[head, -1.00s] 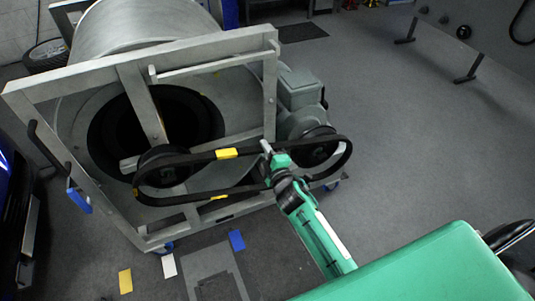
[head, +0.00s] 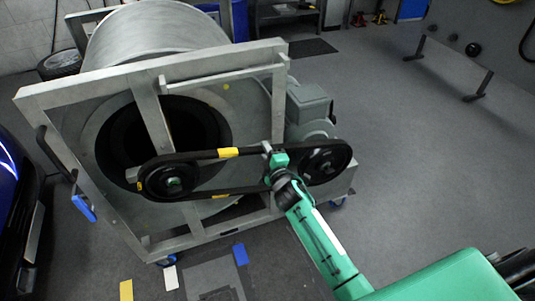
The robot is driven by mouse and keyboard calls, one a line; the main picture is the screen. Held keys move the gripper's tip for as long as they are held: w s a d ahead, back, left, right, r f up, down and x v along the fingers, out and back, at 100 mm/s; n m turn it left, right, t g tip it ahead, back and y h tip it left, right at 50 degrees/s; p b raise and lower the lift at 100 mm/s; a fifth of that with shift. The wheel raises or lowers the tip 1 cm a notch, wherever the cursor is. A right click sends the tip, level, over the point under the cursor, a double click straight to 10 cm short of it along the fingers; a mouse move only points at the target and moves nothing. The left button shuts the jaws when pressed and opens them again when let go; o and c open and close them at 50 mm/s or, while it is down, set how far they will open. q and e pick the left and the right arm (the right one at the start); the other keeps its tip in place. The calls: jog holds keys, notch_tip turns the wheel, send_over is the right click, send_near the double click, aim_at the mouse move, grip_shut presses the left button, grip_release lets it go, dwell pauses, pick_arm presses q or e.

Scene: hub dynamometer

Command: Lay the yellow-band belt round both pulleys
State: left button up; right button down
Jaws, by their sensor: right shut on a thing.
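The black belt with yellow bands (head: 228,153) forms a long loop in front of the metal frame. Its left end runs close around the left pulley (head: 173,183), and its right end close around the right pulley (head: 322,164). I cannot tell whether it sits fully in the grooves. One yellow band shows on the upper run, another on the lower run. My right gripper (head: 271,153) is shut on the upper run, between the pulleys and nearer the right one. Its wrist covers part of the lower run. My left gripper is not in view.
The grey metal frame (head: 62,93) holds a large drum (head: 150,38). A grey motor housing (head: 310,103) stands behind the right pulley. A blue car (head: 12,190) is at the left edge. Floor to the right is open, up to a grey panel on feet (head: 480,45).

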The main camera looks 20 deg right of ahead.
jog(key=shift+w, duration=0.25)
jog(key=shift+f, duration=0.15)
dwell(0.6)
jog(key=c, duration=1)
grip_release()
jog(key=shift+s, duration=0.15)
jog(key=shift+s+d+p, duration=0.15)
jog(key=shift+s+p, duration=0.95)
jog(key=shift+s, duration=3.8)
